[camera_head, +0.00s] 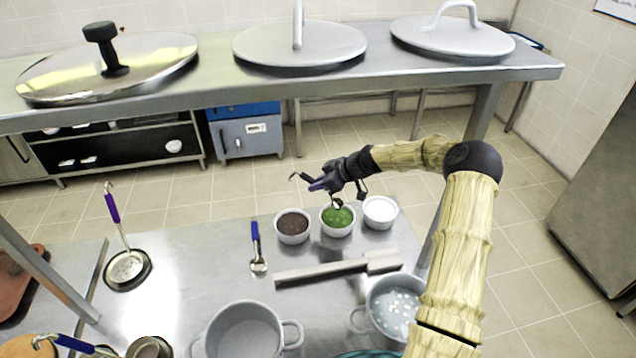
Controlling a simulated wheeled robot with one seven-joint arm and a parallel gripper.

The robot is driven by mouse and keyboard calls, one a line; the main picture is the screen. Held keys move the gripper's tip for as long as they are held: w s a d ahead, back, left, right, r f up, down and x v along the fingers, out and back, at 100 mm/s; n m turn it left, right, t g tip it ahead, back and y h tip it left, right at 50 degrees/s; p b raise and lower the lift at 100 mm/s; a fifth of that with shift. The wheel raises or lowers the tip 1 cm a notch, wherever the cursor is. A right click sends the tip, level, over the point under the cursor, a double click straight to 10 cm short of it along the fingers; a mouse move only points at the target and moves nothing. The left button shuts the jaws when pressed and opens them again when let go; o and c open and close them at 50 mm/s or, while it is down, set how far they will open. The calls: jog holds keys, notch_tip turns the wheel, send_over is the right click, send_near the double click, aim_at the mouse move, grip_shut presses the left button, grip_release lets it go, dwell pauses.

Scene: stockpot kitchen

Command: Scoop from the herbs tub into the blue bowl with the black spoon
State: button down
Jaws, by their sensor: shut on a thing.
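The herbs tub (337,232) is a small white tub of green contents, between a dark brown-filled tub (293,238) and a white-filled tub (381,225). My gripper (329,182) is above and just behind the herbs tub, shut on a dark spoon (301,178). The spoon's hooked end points left, its handle looks purple near my fingers, and its lower end is over the green herbs. I cannot tell whether it touches them. A teal-blue rim (368,354), possibly the blue bowl, shows at the bottom edge; the rest is cut off.
A blue-handled spoon (257,250) and a grey flat bar (325,272) lie in front of the tubs. Two grey pots (243,335) (393,309) stand nearer. A purple-handled skimmer (123,262) is at left. A shelf (330,78) with large lids runs behind.

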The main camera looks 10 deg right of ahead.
notch_tip(320, 180, down, 8)
jog(key=b, duration=0.5)
jog(key=shift+r, duration=0.2)
dwell(0.7)
jog(key=shift+s+a, duration=0.1)
dwell(0.6)
jog(key=shift+s+d+b, duration=0.2)
jog(key=shift+d+b, duration=0.2)
jog(key=shift+d, duration=0.2)
jog(key=shift+r, duration=0.25)
dwell(0.5)
